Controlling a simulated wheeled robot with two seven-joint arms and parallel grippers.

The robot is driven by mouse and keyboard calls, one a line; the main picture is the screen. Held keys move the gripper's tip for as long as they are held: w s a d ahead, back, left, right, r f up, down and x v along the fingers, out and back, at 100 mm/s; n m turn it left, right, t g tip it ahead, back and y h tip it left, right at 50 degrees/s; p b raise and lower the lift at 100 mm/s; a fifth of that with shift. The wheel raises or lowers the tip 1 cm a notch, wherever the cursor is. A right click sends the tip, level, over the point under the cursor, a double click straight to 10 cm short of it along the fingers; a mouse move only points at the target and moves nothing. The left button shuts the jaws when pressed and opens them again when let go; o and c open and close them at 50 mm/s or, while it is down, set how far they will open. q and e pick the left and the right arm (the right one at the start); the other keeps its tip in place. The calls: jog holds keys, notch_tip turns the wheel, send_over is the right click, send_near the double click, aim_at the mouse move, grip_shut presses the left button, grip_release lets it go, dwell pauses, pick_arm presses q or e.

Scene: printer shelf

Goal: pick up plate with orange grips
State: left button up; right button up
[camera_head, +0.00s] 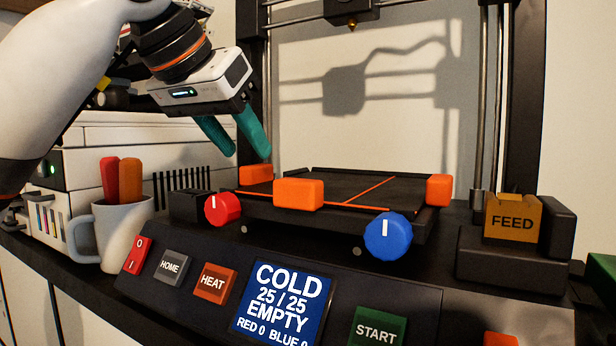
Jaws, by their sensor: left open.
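The dark build plate (345,186) lies flat on the printer bed. It has orange grips: one at the front (299,194), one at the back left (256,174) and one at the right (439,190). Orange lines cross its surface. My left gripper (247,153) has teal fingers and hangs above and behind the plate's left end, near the back left grip. My right gripper is not in view.
The printer's front panel holds a red knob (222,209), a blue knob (388,236), several buttons and a screen (282,304) reading COLD. A mug (117,234) stands at the left. The FEED block (512,219) is at the right. The nozzle (352,23) hangs high above the plate.

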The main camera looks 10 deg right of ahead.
aim_at(259, 165)
pick_arm(q)
jog(key=p+x, duration=0.2)
jog(key=x, duration=0.1)
jog(key=shift+w+d, duration=0.2)
jog(key=shift+w, duration=0.15)
jog(key=shift+w+f, duration=0.25)
jog(key=shift+f, duration=0.15)
jog(key=shift+d, duration=0.15)
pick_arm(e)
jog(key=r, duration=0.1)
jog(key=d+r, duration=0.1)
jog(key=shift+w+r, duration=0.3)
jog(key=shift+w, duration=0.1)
pick_arm(q)
grip_shut()
